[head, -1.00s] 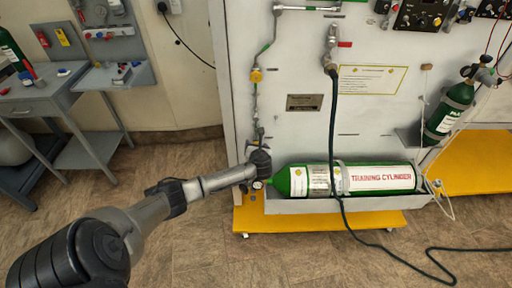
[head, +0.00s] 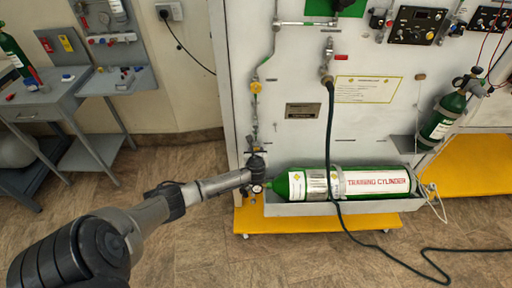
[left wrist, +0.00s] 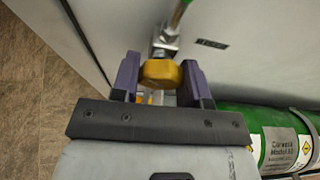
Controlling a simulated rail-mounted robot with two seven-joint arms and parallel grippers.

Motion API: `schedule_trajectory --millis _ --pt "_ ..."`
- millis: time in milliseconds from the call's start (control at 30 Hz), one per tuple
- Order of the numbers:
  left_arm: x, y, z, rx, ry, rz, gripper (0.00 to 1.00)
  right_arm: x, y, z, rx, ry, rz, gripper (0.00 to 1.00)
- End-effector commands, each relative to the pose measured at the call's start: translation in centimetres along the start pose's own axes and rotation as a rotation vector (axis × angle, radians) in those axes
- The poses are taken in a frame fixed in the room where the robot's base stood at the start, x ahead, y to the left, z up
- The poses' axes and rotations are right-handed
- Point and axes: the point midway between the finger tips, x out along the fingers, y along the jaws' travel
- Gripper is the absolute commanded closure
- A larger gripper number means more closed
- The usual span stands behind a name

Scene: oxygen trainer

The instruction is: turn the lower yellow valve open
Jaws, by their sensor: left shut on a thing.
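The lower yellow valve (left wrist: 160,73) shows in the left wrist view as a yellow knob at the end of a metal fitting on the panel. My left gripper (left wrist: 162,82) is shut on it, with one purple finger on each side of the knob. In the head view my left gripper (head: 257,170) is at the lower left of the panel, just left of the training cylinder, and it hides the lower valve. An upper yellow valve (head: 256,87) sits on the pipe above, clear of the gripper. My right gripper is not in view.
The green training cylinder (head: 377,183) lies in a grey tray close to the right of my gripper. A dark hose (head: 329,130) hangs in front of it and runs over the floor. A small gauge (head: 257,189) sits just below the gripper.

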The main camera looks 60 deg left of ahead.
Motion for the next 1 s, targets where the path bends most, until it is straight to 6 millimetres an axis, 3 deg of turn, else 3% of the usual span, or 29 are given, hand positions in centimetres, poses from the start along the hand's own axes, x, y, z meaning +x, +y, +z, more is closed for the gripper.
schedule_trajectory --millis 200,567,600,833,1000 --pt "-0.02 -0.04 0.2 -0.131 -0.002 -0.054 0.83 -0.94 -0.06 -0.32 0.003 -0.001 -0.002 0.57" --pt "0.03 -0.08 0.16 -0.15 -0.004 -0.063 0.83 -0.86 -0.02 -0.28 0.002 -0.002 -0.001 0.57" --pt "0.03 -0.08 0.16 -0.15 -0.004 -0.063 0.57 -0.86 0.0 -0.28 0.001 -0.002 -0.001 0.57" --pt "0.03 -0.07 0.12 -0.149 -0.003 -0.062 0.35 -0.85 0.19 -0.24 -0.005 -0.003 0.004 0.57" --pt "0.03 -0.05 0.09 -0.149 -0.002 -0.062 0.33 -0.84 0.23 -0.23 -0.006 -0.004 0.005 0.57"
